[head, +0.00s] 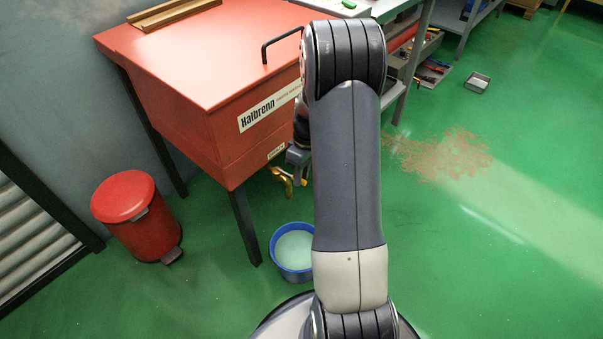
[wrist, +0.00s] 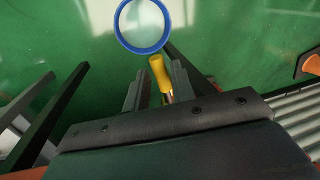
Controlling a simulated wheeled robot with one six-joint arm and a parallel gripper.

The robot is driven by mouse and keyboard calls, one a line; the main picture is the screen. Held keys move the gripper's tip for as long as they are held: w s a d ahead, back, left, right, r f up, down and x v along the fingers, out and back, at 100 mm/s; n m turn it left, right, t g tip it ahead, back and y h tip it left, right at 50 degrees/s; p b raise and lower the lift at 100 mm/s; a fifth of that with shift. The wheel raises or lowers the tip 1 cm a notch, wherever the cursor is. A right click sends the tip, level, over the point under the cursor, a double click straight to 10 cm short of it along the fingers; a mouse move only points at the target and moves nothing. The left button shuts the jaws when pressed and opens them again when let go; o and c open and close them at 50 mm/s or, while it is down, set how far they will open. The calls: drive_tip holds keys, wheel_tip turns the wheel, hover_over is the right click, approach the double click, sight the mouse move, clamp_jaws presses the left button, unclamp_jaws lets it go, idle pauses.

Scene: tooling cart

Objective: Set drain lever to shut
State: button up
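The drain lever has a yellow handle (wrist: 160,75) and sits under the front of the red parts washer (head: 190,60). In the head view, yellow-brass valve parts (head: 283,179) hang below the tank, partly hidden by my arm. My gripper (wrist: 160,88) is at the lever. In the wrist view its two dark fingers stand on either side of the yellow handle, with narrow gaps showing, so it looks open. In the head view only part of my gripper shows, and its fingertips cannot be made out. The lever's exact angle is hard to tell.
A blue bucket (head: 273,246) with pale liquid stands on the floor below the valve; it also shows in the wrist view (wrist: 122,36). A red pedal bin (head: 125,205) stands left. The washer's front leg (head: 243,225) is close by. Brown debris (head: 445,153) lies on the green floor.

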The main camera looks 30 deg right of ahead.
clamp_jaws()
idle(0.4)
drive_tip(key=shift+w+d+n+g+h+p, duration=0.15)
drive_tip(key=shift+w+d+n+p, duration=0.45)
drive_tip(key=shift+n, duration=0.65)
drive_tip(key=shift+w+d+n+g+h+p, duration=0.25)
drive_tip(key=shift+w+d+n, duration=0.4)
drive_tip(key=shift+n, duration=0.65)
drive_tip(key=shift+w+d+n+g+h+p, duration=0.1)
drive_tip(key=shift+w+d+n+p, duration=0.4)
drive_tip(key=shift+w+n, duration=0.55)
drive_tip(key=shift+s, duration=0.25)
drive_tip(key=shift+o, duration=1.6)
unclamp_jaws()
